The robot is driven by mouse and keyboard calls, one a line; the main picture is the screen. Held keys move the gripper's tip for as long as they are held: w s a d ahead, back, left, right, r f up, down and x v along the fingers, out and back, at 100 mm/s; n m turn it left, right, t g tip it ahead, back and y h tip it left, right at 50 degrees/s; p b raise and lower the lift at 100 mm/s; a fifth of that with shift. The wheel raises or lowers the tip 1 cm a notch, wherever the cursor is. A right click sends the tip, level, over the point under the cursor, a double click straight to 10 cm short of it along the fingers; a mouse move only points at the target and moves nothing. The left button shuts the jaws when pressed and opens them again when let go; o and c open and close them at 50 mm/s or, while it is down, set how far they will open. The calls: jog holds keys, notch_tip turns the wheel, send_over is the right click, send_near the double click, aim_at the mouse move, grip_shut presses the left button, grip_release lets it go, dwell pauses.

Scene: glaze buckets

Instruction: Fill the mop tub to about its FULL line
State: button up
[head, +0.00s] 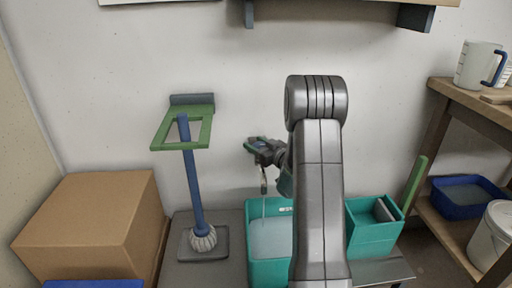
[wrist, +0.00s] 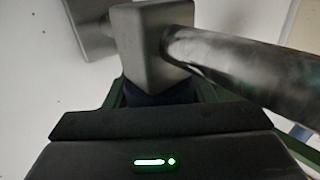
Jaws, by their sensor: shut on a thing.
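The teal mop tub (head: 254,272) stands low in the middle of the head view, with pale liquid (head: 270,238) in it. My arm hides its right part. A small white mark shows at its far rim, too small to read. A thin pale stream falls into the tub from the tap spout (head: 263,183). My gripper (head: 264,151) is at the tap above the tub. In the wrist view the tap shows as a grey block (wrist: 152,45) with a metal pipe, and my gripper is shut on the dark blue part below the block, mostly hidden.
A mop (head: 193,190) stands upright in a green wall holder (head: 200,133) at left, beside a cardboard box (head: 95,225). A teal bin (head: 372,238) stands right of my arm. A wooden shelf (head: 470,112) at right holds a pitcher (head: 476,66), a blue basin (head: 462,205) and a white bucket (head: 490,238).

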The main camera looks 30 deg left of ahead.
jog(key=m+t+h+b, duration=0.1)
jog(key=t, duration=0.1)
jog(key=m+t+h+b, duration=0.1)
jog(key=m+t+b, duration=0.1)
jog(key=shift+w, duration=0.2)
jog(key=shift+w+d+m+t+h+b, duration=0.15)
jog(key=shift+m+t+h+b, duration=0.35)
jog(key=shift+t+h+b, duration=0.25)
jog(key=shift+r, duration=0.1)
jog(key=o, duration=1)
jog(key=shift+c, duration=0.2)
jog(key=shift+d, duration=0.1)
jog(key=p+v, duration=0.2)
jog(key=v, duration=1.2)
jog(key=shift+p, duration=0.4)
